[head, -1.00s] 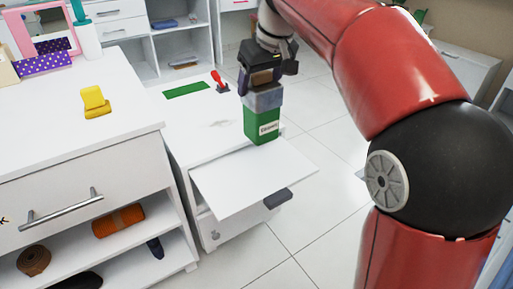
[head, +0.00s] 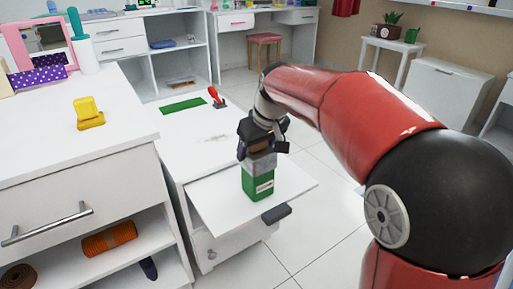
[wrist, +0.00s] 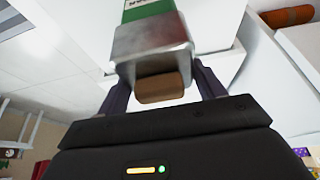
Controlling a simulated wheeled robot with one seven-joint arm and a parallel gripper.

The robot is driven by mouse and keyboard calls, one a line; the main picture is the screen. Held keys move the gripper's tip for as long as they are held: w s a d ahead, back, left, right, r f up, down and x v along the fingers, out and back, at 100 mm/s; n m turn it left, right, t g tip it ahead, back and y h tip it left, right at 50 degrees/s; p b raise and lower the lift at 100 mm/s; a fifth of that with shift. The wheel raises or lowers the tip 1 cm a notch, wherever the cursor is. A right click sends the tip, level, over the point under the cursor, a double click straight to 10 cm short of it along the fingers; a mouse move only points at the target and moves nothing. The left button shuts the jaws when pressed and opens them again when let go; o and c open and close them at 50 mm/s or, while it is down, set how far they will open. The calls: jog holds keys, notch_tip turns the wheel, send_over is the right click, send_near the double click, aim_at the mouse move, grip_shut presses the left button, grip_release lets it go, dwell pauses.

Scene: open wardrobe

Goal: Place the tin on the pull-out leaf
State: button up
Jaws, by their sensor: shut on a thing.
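The tin (head: 258,183) has a green lower part with a white label and a bare metal upper part. It is upright over the pull-out leaf (head: 220,205), a white board that sticks out from the low white cabinet. Whether its base touches the leaf I cannot tell. My gripper (head: 259,153) points down and is shut on the top of the tin. In the wrist view the tin (wrist: 152,45) sits between the two fingers, with a brown block-like top (wrist: 160,87) nearest the camera.
A green mat (head: 183,105) and a red-handled stamp-like thing (head: 216,98) lie on the cabinet top behind the leaf. A dark handle (head: 276,214) is at the leaf's front edge. A taller white dresser with a yellow object (head: 88,112) stands on the left.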

jog(key=shift+f, duration=0.15)
jog(key=o, duration=1.3)
jog(key=shift+r, duration=0.6)
jog(key=p+v, duration=0.1)
jog(key=v, duration=1)
jog(key=shift+s+d+r+p, duration=0.15)
jog(key=shift+p, duration=0.25)
